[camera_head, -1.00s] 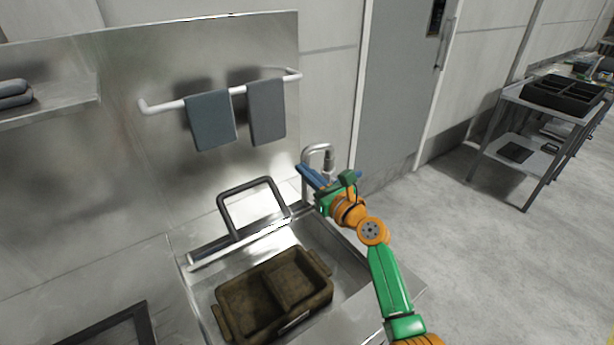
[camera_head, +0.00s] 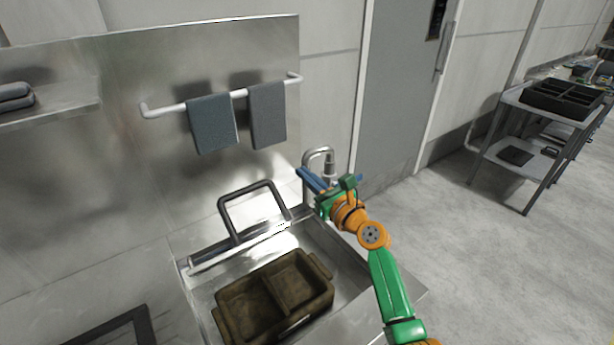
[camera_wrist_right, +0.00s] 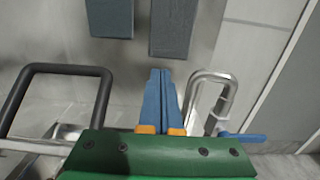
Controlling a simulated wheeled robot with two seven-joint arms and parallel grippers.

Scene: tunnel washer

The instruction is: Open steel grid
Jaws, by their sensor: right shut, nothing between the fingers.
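A dark grey tubular loop (camera_head: 254,212) stands upright at the back edge of the sink basin (camera_head: 345,268). It may be part of the steel grid, but I cannot tell for sure. It also shows at the left of the right wrist view (camera_wrist_right: 30,95). My right gripper (camera_head: 304,173), with blue fingers, is to the right of the loop, close to the faucet, and apart from the loop. In the right wrist view its fingers (camera_wrist_right: 160,75) are together with nothing between them. My left gripper is not in view.
A brown divided tray (camera_head: 275,296) sits in the basin. A curved faucet (camera_head: 318,154) is close beside my right gripper. Two grey towels (camera_head: 213,124) hang on a white rail (camera_head: 165,109) above. A metal cart (camera_head: 520,150) stands at the right beyond open floor.

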